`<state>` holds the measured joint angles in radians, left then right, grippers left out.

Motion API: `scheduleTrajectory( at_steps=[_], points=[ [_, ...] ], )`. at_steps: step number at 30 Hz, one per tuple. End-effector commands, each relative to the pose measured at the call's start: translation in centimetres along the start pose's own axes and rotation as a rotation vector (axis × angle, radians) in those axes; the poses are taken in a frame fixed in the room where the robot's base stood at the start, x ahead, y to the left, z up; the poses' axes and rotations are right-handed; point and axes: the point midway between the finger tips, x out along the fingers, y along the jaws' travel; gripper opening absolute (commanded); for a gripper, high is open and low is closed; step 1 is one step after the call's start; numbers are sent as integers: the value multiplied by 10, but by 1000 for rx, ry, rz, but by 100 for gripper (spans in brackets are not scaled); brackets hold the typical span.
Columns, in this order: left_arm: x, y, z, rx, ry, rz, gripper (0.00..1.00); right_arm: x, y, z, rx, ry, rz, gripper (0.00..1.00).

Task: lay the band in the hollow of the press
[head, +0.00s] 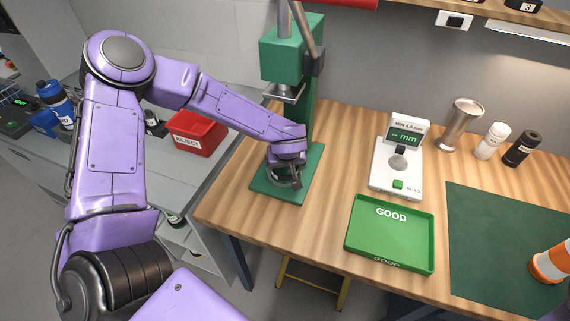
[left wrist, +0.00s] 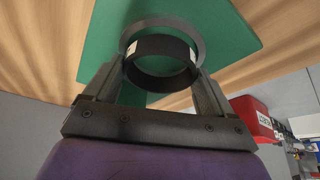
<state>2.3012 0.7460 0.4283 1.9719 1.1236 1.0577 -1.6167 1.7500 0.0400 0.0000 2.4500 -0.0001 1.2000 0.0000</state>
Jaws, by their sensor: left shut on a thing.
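The green press (head: 284,52) stands on the bench, with a metal ram (head: 284,93) above its flat green base (head: 268,193). My left gripper (head: 284,180) is low over that base, below the ram. In the left wrist view my left gripper (left wrist: 158,84) is shut on the dark band (left wrist: 162,66), a short black ring with white marks. A grey ring (left wrist: 165,23) on the green base shows just beyond the band and around it. Whether the band touches the base I cannot tell. My right gripper is not in view.
A green GOOD tray (head: 390,235) and a white gauge (head: 397,180) stand right of the press. A red REJECT bin (head: 196,133) is at the left. A steel tumbler (head: 459,125), two bottles and a dark green mat (head: 500,235) are farther right.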

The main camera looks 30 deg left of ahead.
Motion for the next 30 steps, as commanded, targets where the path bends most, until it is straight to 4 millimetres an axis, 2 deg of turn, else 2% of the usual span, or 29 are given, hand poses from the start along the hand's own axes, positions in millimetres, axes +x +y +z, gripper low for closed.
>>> scheduleTrajectory(
  at_steps=[10,11,12,21,23,30],
  points=[
    [9,0,4,0,0,0,55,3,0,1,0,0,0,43],
    [9,0,4,0,0,0,88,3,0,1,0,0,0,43],
    [8,0,3,0,0,0,100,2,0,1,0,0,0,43],
    [3,0,3,0,1,2,100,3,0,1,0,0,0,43],
    [-6,1,2,0,3,4,100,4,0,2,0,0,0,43],
    [-63,1,2,-2,4,5,100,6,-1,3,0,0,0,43]
  ],
)
